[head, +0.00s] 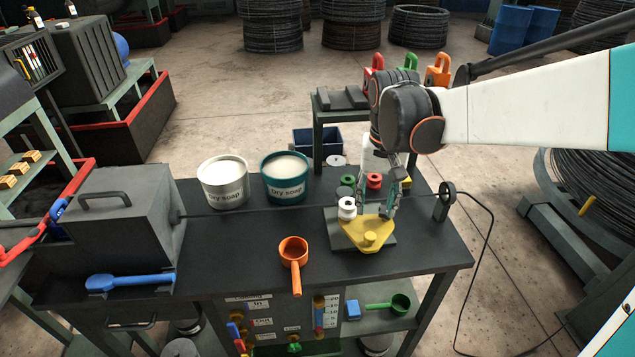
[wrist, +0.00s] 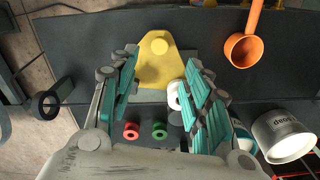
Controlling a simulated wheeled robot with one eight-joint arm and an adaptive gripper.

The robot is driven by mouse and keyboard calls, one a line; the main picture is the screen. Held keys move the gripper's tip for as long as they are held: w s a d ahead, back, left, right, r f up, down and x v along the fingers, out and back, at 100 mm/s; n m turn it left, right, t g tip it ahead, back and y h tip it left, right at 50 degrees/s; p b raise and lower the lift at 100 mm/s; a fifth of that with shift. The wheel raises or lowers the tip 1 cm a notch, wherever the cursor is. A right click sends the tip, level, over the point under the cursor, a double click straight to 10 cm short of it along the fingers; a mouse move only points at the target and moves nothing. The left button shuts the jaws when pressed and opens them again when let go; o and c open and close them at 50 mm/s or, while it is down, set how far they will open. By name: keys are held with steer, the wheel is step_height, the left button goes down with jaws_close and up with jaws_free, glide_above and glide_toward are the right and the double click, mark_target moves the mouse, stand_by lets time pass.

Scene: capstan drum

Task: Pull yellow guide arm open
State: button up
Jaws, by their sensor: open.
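The yellow guide arm (head: 362,234) is a flat plate with a round knob on top. It sits on a grey base (head: 345,241) on the dark workbench, beside a white roller (head: 347,208). My gripper (head: 392,203) hangs just behind and to the right of the guide arm, with its fingers pointing down. In the wrist view the guide arm (wrist: 156,62) lies beyond and between the two open fingers (wrist: 160,78), and the white roller (wrist: 174,95) is near the right finger. The gripper is empty. Whether a finger touches the guide arm cannot be told.
A red roller (head: 374,181) and a green roller (head: 347,181) stand behind the guide arm. Two dry soap tubs (head: 222,182) and an orange scoop (head: 293,252) are to the left. A wire guide ring (head: 447,192) stands at the right bench edge. The front right bench top is clear.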

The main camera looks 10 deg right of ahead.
mark_target(370, 235)
step_height(370, 235, down, 10)
steer(key=b, duration=0.2)
steer(key=shift+f+b, duration=0.15)
steer(key=shift+b, duration=0.15)
jaws_close()
